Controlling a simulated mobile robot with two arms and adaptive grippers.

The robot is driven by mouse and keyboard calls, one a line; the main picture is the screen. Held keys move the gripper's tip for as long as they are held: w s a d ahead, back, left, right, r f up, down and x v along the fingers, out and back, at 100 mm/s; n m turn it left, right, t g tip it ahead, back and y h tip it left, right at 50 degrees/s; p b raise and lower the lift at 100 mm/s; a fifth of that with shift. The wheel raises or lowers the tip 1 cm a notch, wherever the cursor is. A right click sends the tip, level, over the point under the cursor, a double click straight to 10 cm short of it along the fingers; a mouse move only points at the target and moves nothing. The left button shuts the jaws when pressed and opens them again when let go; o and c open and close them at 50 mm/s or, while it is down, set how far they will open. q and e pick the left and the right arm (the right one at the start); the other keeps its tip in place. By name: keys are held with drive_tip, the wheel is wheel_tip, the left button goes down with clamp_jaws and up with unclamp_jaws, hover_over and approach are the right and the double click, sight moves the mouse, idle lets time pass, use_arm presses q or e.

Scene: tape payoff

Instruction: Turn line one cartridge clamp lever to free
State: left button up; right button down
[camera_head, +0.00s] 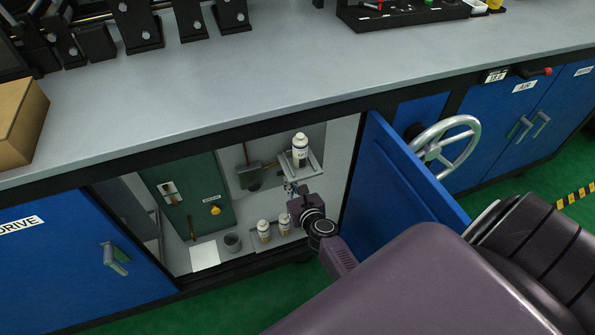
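Inside the open cabinet, a green panel (188,207) carries a small lever plate (169,192) and a yellow knob (215,210). A thin dark upright rod with a brownish-grey block and dark cup (252,175) stands right of it. A white bottle with a dark label (300,152) stands on a small grey bracket. I cannot tell for sure which part is the line one cartridge clamp lever. My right gripper (290,187) reaches into the cabinet, just below the bracket. Its fingers are too small to tell open or shut, and whether they touch anything is unclear. My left gripper is out of view.
The blue cabinet door (405,185) stands open beside my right arm. Two small bottles, one here (264,231), a grey cup (232,241) and a white sheet (205,255) are on the cabinet floor. The grey worktop (270,80) overhangs the opening. A handwheel (462,143) is at right.

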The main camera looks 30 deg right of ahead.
drive_tip(key=v, duration=1)
drive_tip(key=shift+a, duration=0.25)
